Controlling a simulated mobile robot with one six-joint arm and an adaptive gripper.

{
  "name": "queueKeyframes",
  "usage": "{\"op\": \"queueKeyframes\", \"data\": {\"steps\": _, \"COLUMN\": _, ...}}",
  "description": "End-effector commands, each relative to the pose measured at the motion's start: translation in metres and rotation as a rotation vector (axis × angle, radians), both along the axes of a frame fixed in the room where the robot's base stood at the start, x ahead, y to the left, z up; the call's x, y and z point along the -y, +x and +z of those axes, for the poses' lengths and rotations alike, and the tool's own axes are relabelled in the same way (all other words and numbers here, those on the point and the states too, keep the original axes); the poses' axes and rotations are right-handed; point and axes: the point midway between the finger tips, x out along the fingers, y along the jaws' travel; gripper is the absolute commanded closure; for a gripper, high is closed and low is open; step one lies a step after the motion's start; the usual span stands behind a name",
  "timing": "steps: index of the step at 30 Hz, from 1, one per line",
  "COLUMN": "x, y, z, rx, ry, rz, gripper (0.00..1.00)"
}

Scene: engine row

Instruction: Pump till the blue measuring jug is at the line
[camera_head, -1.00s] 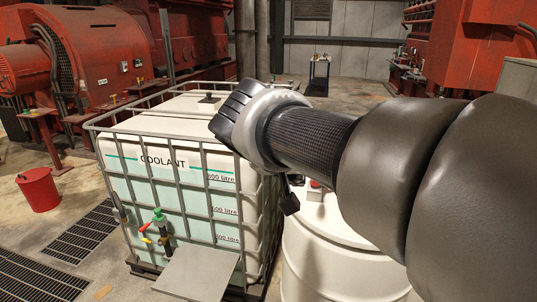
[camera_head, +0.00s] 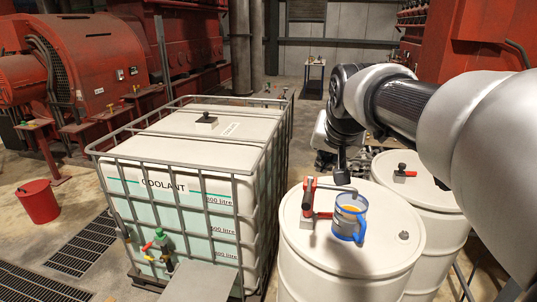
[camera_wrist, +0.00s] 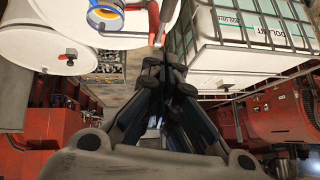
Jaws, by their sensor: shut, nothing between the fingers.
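The blue measuring jug (camera_head: 349,225) stands upright on top of a white drum (camera_head: 320,258). Some orange liquid shows inside it; I cannot make out its line or the exact level. A red hand pump (camera_head: 309,198) stands on the drum just left of the jug, its grey spout reaching over toward the jug. My gripper (camera_head: 342,180) is above and behind the jug, pointing down, shut and empty. In the wrist view the shut fingers (camera_wrist: 163,70) are at the middle, and the jug (camera_wrist: 105,14) is at the top left, apart from them.
A caged coolant tank (camera_head: 165,160) stands left of the drum. A second white drum (camera_head: 425,190) with a red-and-black fitting (camera_head: 404,172) stands behind right. A red bucket (camera_head: 38,201) is on the floor at left. Red engines line both sides. Open floor lies behind.

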Motion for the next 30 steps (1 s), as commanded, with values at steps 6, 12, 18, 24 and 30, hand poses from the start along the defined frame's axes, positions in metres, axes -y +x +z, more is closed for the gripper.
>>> {"op": "queueKeyframes", "data": {"steps": 6, "x": 0.001, "y": 0.000, "z": 0.000, "rx": 0.002, "ry": 0.003, "rz": -0.001, "gripper": 1.00}}
{"op": "queueKeyframes", "data": {"steps": 12, "x": 0.001, "y": 0.002, "z": -0.002, "rx": 0.000, "ry": 0.002, "rz": -0.001, "gripper": 1.00}}
{"op": "queueKeyframes", "data": {"steps": 18, "x": 0.003, "y": 0.017, "z": -0.022, "rx": -0.003, "ry": 0.002, "rz": -0.001, "gripper": 1.00}}
{"op": "queueKeyframes", "data": {"steps": 24, "x": 0.005, "y": 0.045, "z": -0.055, "rx": -0.005, "ry": 0.003, "rz": -0.002, "gripper": 1.00}}
{"op": "queueKeyframes", "data": {"steps": 30, "x": 0.005, "y": 0.065, "z": -0.087, "rx": -0.004, "ry": 0.003, "rz": -0.001, "gripper": 1.00}}
